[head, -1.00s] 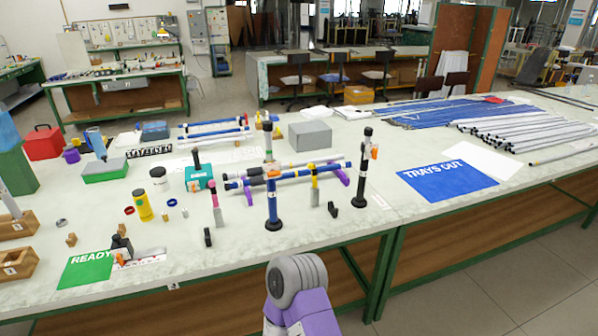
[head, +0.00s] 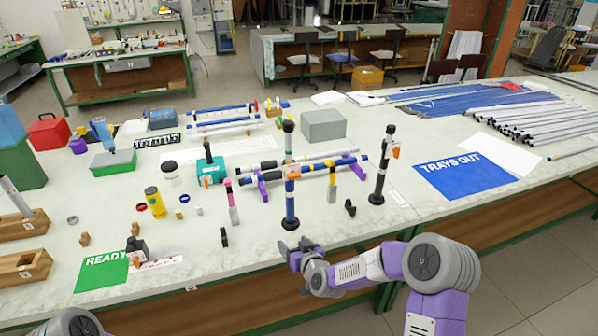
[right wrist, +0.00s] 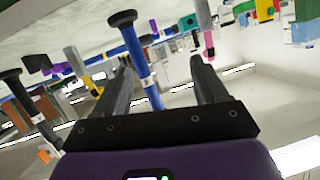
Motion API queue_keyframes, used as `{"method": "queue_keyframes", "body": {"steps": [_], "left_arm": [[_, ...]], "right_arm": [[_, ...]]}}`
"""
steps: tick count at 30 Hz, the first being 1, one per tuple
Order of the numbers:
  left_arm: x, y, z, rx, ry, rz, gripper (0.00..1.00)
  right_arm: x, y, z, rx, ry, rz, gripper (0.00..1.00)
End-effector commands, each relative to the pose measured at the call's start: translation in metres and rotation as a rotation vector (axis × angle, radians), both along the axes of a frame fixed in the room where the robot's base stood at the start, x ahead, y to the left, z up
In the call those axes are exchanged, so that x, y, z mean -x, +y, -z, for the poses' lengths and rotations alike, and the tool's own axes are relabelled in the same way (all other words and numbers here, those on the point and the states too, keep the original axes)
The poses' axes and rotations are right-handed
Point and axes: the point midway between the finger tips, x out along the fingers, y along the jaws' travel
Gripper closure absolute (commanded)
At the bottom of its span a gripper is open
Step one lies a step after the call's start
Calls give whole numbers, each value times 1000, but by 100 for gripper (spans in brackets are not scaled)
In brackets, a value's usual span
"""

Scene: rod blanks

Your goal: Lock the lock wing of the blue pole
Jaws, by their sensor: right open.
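The blue pole (head: 291,204) stands upright on a round black foot near the table's front edge. An orange lock wing (head: 294,172) shows on its collar, and a pale green upper section with a black cap seems to rise above it. Whether the wing is locked is too small to tell. My right gripper (head: 290,250) is low in front of the pole's foot. In the right wrist view, the blue pole (right wrist: 136,47) appears between the two spread fingers of the open gripper (right wrist: 160,62), with nothing visibly gripped. The wing is not discernible there. My left gripper is out of view.
A black pole (head: 380,172) with an orange wing stands to the right. A pink-and-grey post (head: 232,204) and a yellow-and-grey post (head: 332,187) flank the blue pole. Blue and white rods lie on purple supports (head: 262,188) behind. A blue TRAYS OUT sheet (head: 462,174) lies right.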

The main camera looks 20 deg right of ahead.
Motion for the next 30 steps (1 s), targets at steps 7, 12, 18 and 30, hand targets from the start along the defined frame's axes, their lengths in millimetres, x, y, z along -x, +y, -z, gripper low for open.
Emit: {"method": "queue_keyframes", "body": {"steps": [7,12,18,30], "left_arm": [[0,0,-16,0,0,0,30],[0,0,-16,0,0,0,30],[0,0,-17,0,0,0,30],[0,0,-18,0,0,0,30]], "right_arm": [[-44,-41,-137,124,-331,93,28],[-56,-44,-152,138,-369,106,28],[-82,-43,-150,136,-367,106,28],[-120,-42,-150,137,-365,104,28]]}}
